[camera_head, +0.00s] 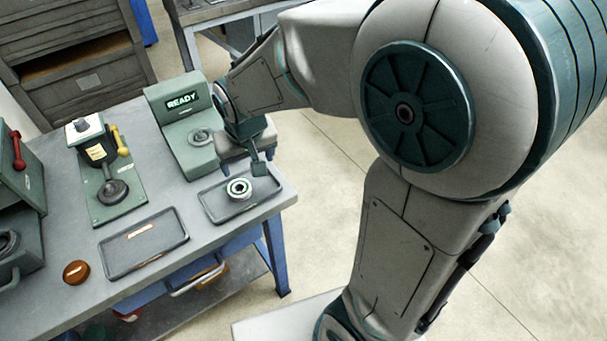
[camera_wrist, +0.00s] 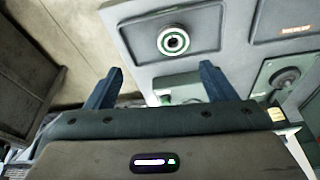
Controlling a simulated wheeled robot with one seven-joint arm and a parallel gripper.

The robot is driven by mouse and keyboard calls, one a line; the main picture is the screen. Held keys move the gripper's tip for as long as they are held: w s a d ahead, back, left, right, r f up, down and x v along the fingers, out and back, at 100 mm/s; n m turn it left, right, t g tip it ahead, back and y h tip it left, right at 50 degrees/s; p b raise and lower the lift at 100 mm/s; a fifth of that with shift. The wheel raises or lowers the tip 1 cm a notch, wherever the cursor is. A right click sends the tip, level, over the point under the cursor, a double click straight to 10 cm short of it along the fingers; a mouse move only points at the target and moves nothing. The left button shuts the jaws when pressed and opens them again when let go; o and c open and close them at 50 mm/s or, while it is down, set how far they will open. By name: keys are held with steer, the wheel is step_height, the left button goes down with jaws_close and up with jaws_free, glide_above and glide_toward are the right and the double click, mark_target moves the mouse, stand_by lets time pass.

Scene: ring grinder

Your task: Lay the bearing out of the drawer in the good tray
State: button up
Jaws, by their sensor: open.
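The bearing (camera_head: 240,188), a pale metal ring with a green band, lies flat in the right-hand dark tray (camera_head: 213,208) on the bench. In the wrist view the bearing (camera_wrist: 173,40) rests inside the tray (camera_wrist: 140,22), ahead of the fingers and apart from them. My gripper (camera_head: 250,162) hangs just behind the bearing, over the tray's back edge. In the wrist view its two blue fingers (camera_wrist: 160,85) are spread with nothing between them. No label shows on this tray. A blue drawer (camera_head: 200,275) with a metal handle is under the bench front.
A green machine (camera_head: 180,125) reading READY stands behind the tray. To the left are a lever press (camera_head: 105,170), an empty tray (camera_head: 145,262) with an orange label, and a brown round piece (camera_head: 76,271). A drawer cabinet (camera_head: 75,60) stands at the back left. Floor is clear right of the bench.

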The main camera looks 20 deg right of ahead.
steer(key=s+d+r, duration=0.2)
steer(key=s+d, duration=0.3)
steer(key=s, duration=0.2)
steer(key=s+d+r+m, duration=0.1)
steer(key=s+d+r, duration=0.2)
steer(key=s+d, duration=0.2)
steer(key=shift+s+d+r+m, duration=0.2)
steer(key=shift+s+r+m, duration=0.1)
steer(key=shift+s, duration=0.75)
